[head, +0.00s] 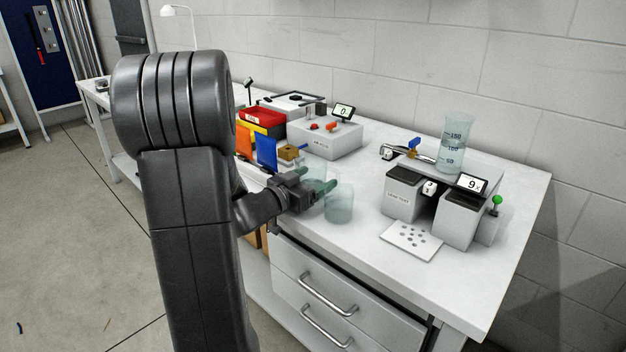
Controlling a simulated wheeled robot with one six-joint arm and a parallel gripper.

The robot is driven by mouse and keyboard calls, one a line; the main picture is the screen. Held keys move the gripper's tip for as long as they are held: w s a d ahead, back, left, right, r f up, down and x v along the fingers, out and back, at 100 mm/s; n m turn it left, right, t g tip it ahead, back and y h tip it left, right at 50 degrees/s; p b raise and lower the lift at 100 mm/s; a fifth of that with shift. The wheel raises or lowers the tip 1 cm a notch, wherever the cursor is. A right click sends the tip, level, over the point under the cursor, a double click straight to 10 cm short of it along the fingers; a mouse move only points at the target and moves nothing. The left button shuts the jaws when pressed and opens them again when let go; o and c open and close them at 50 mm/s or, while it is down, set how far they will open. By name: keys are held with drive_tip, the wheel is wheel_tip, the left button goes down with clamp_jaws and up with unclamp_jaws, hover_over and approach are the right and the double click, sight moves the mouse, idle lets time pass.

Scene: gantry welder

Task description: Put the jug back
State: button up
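My gripper (320,180) is over the white bench, left of the two-block tester. Its two greenish fingers stand apart, with a clear, pale vessel (313,171) that may be the jug at or between them. I cannot tell whether the fingers press on it or whether it touches the bench; the gripper hides part of it. A clear, pale cup (339,207) stands upright on the bench just right of and in front of the gripper. A tall clear beaker (455,140) with dark graduation marks stands on the tester at the right.
The two-block tester (403,196) has a display reading 9 and a green knob. A perforated white plate (411,240) lies before it. Behind my gripper are a white box (325,142) with a display reading 0, blue and orange panels, and red and yellow bins (262,119).

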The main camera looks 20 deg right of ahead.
drive_tip(key=shift+r, duration=0.1)
drive_tip(key=shift+r, duration=0.2)
drive_tip(key=p+v, duration=0.1)
drive_tip(key=v, duration=1.1)
drive_tip(key=shift+f, duration=0.15)
